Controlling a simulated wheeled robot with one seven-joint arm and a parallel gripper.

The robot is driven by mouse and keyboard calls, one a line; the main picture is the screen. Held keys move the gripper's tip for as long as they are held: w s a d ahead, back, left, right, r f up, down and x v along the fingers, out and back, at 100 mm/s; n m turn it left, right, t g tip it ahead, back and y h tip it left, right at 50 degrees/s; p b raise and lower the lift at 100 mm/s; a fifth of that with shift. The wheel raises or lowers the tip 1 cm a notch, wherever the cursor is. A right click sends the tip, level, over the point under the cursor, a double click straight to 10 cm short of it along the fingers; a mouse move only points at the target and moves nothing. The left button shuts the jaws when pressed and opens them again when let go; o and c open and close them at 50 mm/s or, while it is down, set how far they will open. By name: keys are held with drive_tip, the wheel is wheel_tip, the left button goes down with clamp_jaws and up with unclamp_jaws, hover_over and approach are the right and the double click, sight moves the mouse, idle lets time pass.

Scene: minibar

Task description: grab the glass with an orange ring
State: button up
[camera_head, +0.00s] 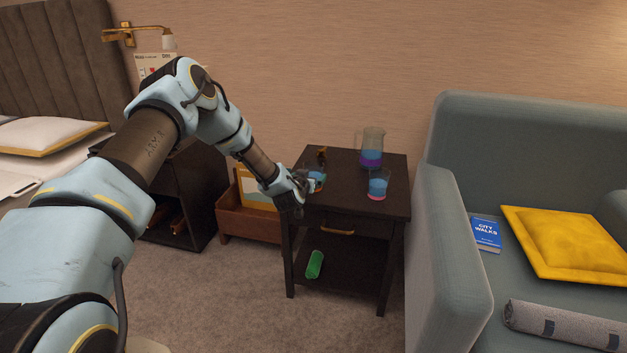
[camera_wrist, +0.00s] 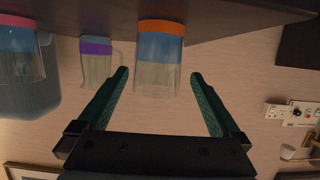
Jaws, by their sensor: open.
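The glass with an orange ring (camera_wrist: 160,60) stands on the dark side table, with blue above the ring. The wrist view shows it upside down, with its clear end between my fingertips in the picture. In the head view the glass (camera_head: 317,180) is partly hidden by my gripper (camera_head: 298,193), at the table's left front edge. My gripper (camera_wrist: 158,76) is open, one finger on each side, with no visible contact. A pink-ringed glass (camera_head: 378,186) stands to the right; it also shows in the wrist view (camera_wrist: 20,55).
A jug with a purple band (camera_head: 371,152) stands at the back of the side table (camera_head: 345,205); the wrist view shows it (camera_wrist: 97,62) beside the orange-ringed glass. A small brownish object (camera_head: 321,155) is behind. A green cylinder (camera_head: 314,264) lies on the lower shelf. An armchair (camera_head: 450,240) stands right.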

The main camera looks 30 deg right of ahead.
drive_tip(key=x, duration=0.4)
drive_tip(key=shift+w+d+f, duration=0.15)
drive_tip(key=shift+d+f, duration=0.15)
drive_tip(key=shift+d, duration=0.05)
drive_tip(key=c, duration=1.5)
